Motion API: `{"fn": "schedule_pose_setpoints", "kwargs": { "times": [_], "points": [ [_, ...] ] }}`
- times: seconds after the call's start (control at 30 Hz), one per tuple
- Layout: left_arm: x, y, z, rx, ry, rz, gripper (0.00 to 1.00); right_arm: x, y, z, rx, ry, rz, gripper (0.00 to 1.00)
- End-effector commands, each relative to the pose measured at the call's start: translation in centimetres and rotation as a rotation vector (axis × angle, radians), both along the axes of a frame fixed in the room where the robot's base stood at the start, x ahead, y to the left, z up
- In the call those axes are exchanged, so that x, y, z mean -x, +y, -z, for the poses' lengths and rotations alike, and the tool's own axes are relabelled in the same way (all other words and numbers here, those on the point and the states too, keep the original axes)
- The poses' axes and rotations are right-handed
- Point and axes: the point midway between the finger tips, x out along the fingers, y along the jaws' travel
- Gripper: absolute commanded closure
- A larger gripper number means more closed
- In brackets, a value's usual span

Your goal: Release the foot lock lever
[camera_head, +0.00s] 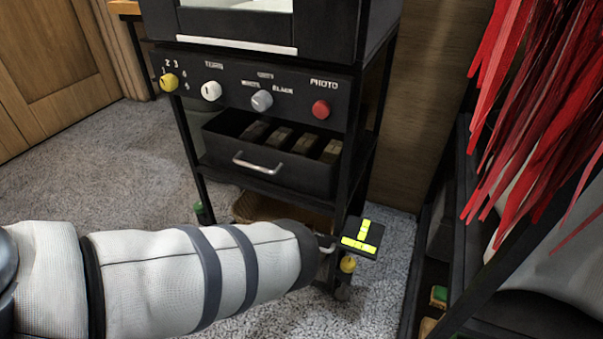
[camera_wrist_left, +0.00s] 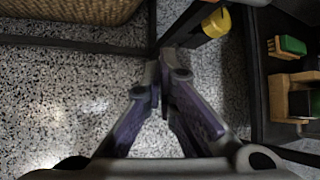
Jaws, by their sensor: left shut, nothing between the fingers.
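A yellow piece (camera_head: 348,264), which looks like the foot lock lever, sits low at the machine's front right leg in the head view. In the left wrist view it shows at the top (camera_wrist_left: 216,22), beside a dark bar. My left gripper (camera_wrist_left: 164,72) is shut and empty, its fingertips just below the dark frame corner and left of the yellow piece. They look apart from the yellow piece; contact with the frame is unclear. In the head view my left arm reaches in from the left and hides the fingers. My right gripper is not in view.
The dark machine (camera_head: 262,95) has several knobs and an open drawer (camera_head: 255,168). A black block with bright yellow bars (camera_head: 372,236) stands at the arm's end. A green piece (camera_head: 201,208) is at the left leg. A dark shelf with red strips (camera_head: 525,110) borders the right.

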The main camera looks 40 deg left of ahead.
Motion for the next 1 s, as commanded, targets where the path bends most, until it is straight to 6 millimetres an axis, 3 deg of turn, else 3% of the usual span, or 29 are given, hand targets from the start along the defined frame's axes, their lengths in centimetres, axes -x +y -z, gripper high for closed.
{"fn": "schedule_pose_setpoints", "kwargs": {
  "times": [0.03, 0.3, 0.9, 1.0],
  "points": [
    [0.1, 0.0, -2.8, -0.002, -0.018, 0.000, 1.00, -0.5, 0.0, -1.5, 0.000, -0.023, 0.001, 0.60],
    [3.8, -0.5, -6.3, -0.001, -0.014, 0.000, 1.00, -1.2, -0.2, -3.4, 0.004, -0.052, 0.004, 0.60],
    [4.7, -0.6, -6.8, -0.001, -0.010, 0.001, 1.00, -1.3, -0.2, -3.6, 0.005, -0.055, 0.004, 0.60],
    [6.3, 0.2, -6.3, 0.031, 0.031, -0.084, 1.00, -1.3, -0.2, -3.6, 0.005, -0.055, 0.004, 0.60]
  ]
}}
